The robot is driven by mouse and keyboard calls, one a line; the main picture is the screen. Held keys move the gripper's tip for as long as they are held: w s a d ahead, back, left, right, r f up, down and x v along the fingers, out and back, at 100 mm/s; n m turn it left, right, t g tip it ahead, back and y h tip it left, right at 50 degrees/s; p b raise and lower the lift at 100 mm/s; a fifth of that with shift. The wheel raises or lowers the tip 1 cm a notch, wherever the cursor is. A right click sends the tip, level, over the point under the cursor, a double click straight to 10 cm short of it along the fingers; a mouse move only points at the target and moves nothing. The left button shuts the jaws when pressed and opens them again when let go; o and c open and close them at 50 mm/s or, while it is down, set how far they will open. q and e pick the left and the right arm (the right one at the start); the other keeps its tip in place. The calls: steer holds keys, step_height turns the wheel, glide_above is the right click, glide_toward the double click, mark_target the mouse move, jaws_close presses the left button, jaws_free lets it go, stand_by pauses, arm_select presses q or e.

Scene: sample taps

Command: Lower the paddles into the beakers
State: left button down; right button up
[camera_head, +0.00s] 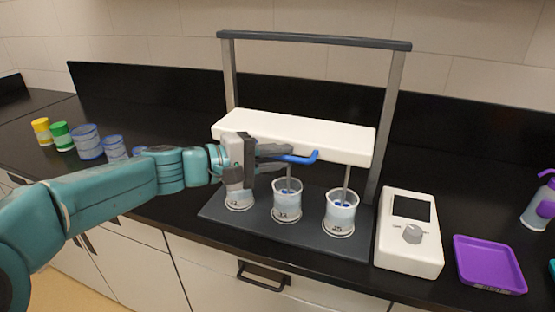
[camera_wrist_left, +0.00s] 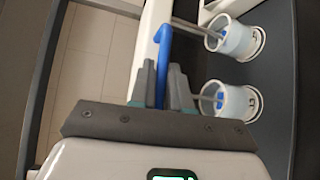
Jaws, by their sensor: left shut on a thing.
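A stirring stand has a white head bar (camera_head: 290,133) between two grey uprights above a dark base (camera_head: 262,224). Grey shafts with blue paddles hang from the bar. The paddles show inside the middle beaker (camera_head: 287,206) and the right beaker (camera_head: 340,215); the left beaker (camera_head: 239,196) is partly behind my gripper. My left gripper (camera_head: 278,153) is shut on the blue handle (camera_head: 303,159) at the front of the bar. In the left wrist view the fingers (camera_wrist_left: 161,88) close around the blue handle (camera_wrist_left: 163,50). My right gripper is not in view.
A white control box (camera_head: 409,234) with a knob stands right of the stand, beside a purple tray (camera_head: 488,264) and a spray bottle (camera_head: 540,203). Several jars, including a blue one (camera_head: 88,142), stand at the left. The counter's front edge runs below the stand.

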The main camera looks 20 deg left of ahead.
arm_select(q)
steer(key=shift+f, duration=0.3)
steer(key=c, duration=1.3)
jaws_free()
steer(key=shift+o, duration=0.5)
steer(key=shift+w+f, duration=0.1)
steer(key=shift+w, duration=0.05)
steer(key=shift+s+r, duration=0.2)
steer(key=shift+a, duration=0.25)
steer(key=b+v, duration=0.1)
steer(key=v, duration=1.4)
steer(key=shift+s+a, duration=0.25)
